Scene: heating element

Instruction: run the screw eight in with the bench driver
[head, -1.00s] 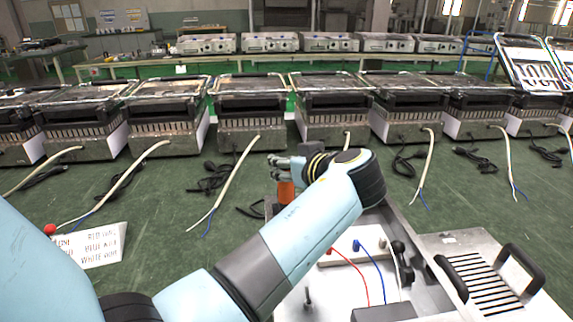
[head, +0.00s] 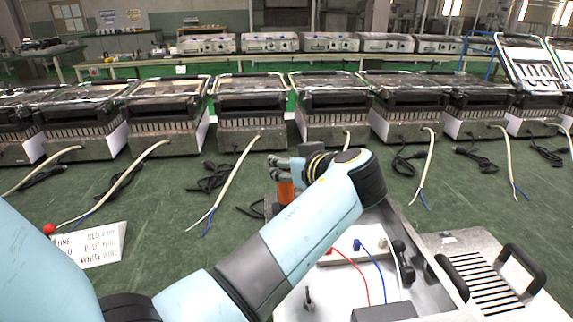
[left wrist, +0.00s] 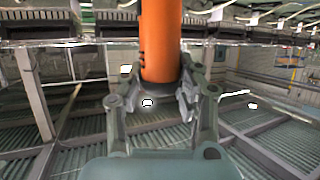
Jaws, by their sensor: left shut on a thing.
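My left gripper (head: 286,165) is shut on an orange cylindrical body, which I take for the bench driver (head: 286,190). It stands at the far left edge of the open metal unit. In the left wrist view the orange driver (left wrist: 160,45) stands between the fingers of my left gripper (left wrist: 158,88). The driver's tip is hidden, and I cannot make out screw eight. The open metal unit (head: 400,225) holds a white block (head: 345,250) with red, blue and white wires. My right gripper is not in view.
A row of grill units (head: 250,110) with loose cords lines the green bench (head: 150,200). A white sign (head: 95,245) stands at the left, with a red ball (head: 49,229) by it. A slatted plate with black handles (head: 520,270) lies at the right.

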